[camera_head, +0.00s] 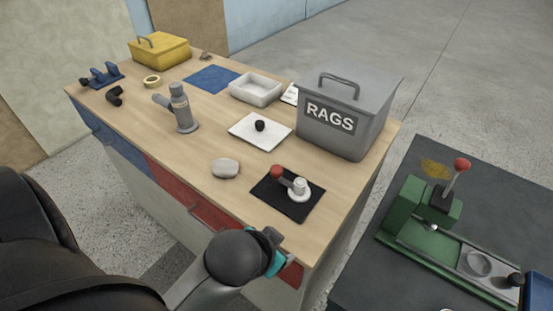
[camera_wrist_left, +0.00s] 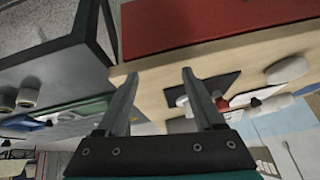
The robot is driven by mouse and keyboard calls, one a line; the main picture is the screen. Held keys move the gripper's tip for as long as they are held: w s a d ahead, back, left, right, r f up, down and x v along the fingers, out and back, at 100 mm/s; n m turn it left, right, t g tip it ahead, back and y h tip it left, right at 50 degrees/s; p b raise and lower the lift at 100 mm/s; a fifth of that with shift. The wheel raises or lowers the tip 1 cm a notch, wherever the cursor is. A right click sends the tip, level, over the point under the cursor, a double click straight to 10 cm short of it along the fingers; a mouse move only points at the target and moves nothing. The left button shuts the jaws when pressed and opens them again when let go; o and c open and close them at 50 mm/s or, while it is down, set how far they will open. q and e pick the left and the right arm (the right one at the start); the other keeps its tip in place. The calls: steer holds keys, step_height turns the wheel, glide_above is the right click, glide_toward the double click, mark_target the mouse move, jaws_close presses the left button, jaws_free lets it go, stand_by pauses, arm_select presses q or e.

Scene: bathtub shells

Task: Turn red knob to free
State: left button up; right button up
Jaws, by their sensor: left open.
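A small fixture with a red knob (camera_head: 277,171) on a short arm and a pale round post (camera_head: 299,189) stands on a black mat (camera_head: 290,206), near the front corner of the wooden bench. Another red knob (camera_head: 462,164) tops a lever on a green device (camera_head: 425,208) on the dark table at right. My left gripper (camera_head: 275,245) is low at the bench's front edge, apart from both knobs. In the left wrist view its fingers (camera_wrist_left: 160,74) are spread with nothing held, and the black mat (camera_wrist_left: 228,80) shows partly behind one finger. My right gripper is not in view.
A grey RAGS bin (camera_head: 350,115) stands behind the mat. A grey stone (camera_head: 225,168), a white plate with a black knob (camera_head: 260,131) and a grey upright fixture (camera_head: 182,108) are nearby. The bench's red drawer front (camera_head: 187,195) faces my arm. A gap separates bench and dark table.

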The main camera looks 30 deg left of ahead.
arm_select(q)
steer(key=w+d+r+m+t+h, duration=0.1)
steer(key=w+d+r+m+t, duration=0.15)
steer(key=w+r+t, duration=0.55)
steer(key=w+d+r+m+t+h, duration=0.1)
steer(key=w+d+r+m+t, duration=0.2)
steer(key=w+r, duration=0.8)
steer(key=d+r+m+t+h, duration=0.1)
steer(key=d+r+m+h, duration=0.7)
steer(key=r+m+h, duration=0.25)
steer(key=s+d+f+m+g+h, duration=0.25)
steer(key=d+m+g+h, duration=0.4)
steer(key=m+g, duration=0.5)
steer(key=m+g+y, duration=0.4)
steer(key=g+y, duration=0.3)
steer(key=y, duration=1.2)
glide_above(277, 167)
step_height(277, 167, down, 10)
step_height(277, 167, down, 15)
steer(key=shift+s+r+b, duration=0.1)
steer(key=shift+b, duration=0.3)
